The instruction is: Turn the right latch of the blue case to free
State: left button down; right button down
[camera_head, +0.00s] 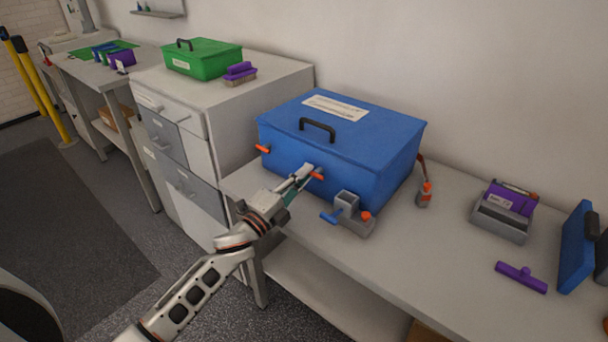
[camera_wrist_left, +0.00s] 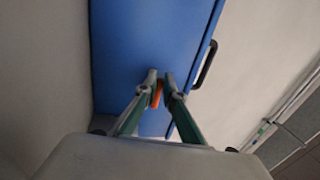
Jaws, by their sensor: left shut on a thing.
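The blue case (camera_head: 335,145) stands shut on the grey bench, with a black handle and a white label on its lid. Its left latch (camera_head: 263,149) is orange and sits on the front face. The right latch (camera_head: 317,175) is also orange, on the front face, and lies at my left gripper (camera_head: 303,174). In the left wrist view, the fingertips (camera_wrist_left: 160,82) close around the orange right latch (camera_wrist_left: 157,96), which is partly hidden between them. The blue case (camera_wrist_left: 140,40) fills the area behind. My right gripper is not in view.
A grey fixture (camera_head: 347,208) with blue and orange knobs stands just before the case. A green case (camera_head: 203,58) sits on the drawer cabinet at left.

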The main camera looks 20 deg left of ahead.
pick_arm(q)
jog(key=c, duration=2.2)
grip_release()
jog(key=shift+o, duration=0.2)
jog(key=v, duration=1.2)
jog(key=s+d+f+n+g+y, duration=0.2)
jog(key=s+d+f+n+g, duration=0.1)
jog(key=s+f+n, duration=0.5)
jog(key=s+d+f+n+g+y+p, duration=0.1)
jog(key=s+d+f+n+g+y, duration=0.1)
jog(key=s+f+n+g, duration=0.3)
jog(key=s+f+n, duration=0.4)
jog(key=s+f, duration=0.5)
jog(key=f, duration=0.3)
jog(key=shift+s+d+f+n+g, duration=0.3)
jog(key=shift+s+d+f, duration=0.05)
jog(key=shift+d+f, duration=0.05)
